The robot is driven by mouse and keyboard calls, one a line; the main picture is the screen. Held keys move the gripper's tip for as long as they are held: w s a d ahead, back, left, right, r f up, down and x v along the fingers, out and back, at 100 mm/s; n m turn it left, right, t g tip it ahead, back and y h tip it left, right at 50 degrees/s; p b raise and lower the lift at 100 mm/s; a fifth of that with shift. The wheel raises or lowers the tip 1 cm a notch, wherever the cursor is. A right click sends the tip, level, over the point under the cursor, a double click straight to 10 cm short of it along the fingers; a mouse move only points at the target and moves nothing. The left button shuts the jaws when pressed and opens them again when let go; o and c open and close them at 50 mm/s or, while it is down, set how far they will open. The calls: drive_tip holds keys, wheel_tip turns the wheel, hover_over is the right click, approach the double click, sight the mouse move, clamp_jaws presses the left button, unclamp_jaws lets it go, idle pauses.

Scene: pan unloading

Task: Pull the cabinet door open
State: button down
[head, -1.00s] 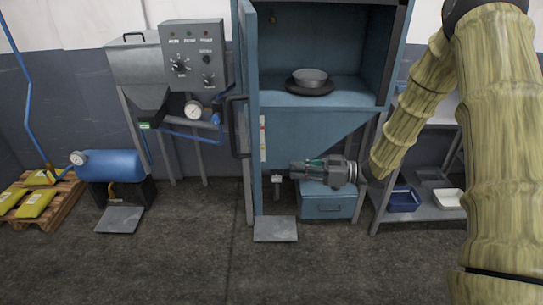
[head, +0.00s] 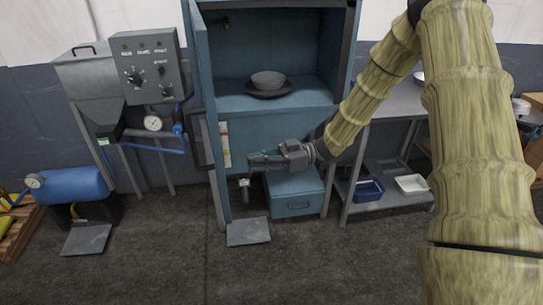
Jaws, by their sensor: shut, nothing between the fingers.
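The blue cabinet (head: 330,60) stands in the middle with its upper compartment exposed. Its door (head: 204,75) is swung outward on the left and shows nearly edge-on. A dark bar handle (head: 199,142) is on the door's left, outer face. My gripper (head: 251,160) is shut and empty, pointing left in front of the cabinet's lower part. It is on the inner side of the door, with its tips close to the door. I cannot tell whether they touch it. A dark pan with a grey bowl-like piece (head: 269,85) sits on the compartment floor.
A grey control box (head: 150,68) and hopper stand left of the door, with a blue tank (head: 68,186) lower left. A metal table (head: 395,103) with trays on its lower shelf is right of the cabinet. The front floor is open.

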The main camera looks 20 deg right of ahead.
drive_tip(key=w+a+p, duration=0.1)
drive_tip(key=a+p, duration=0.1)
drive_tip(key=a, duration=0.4)
drive_tip(key=shift+a, duration=0.1)
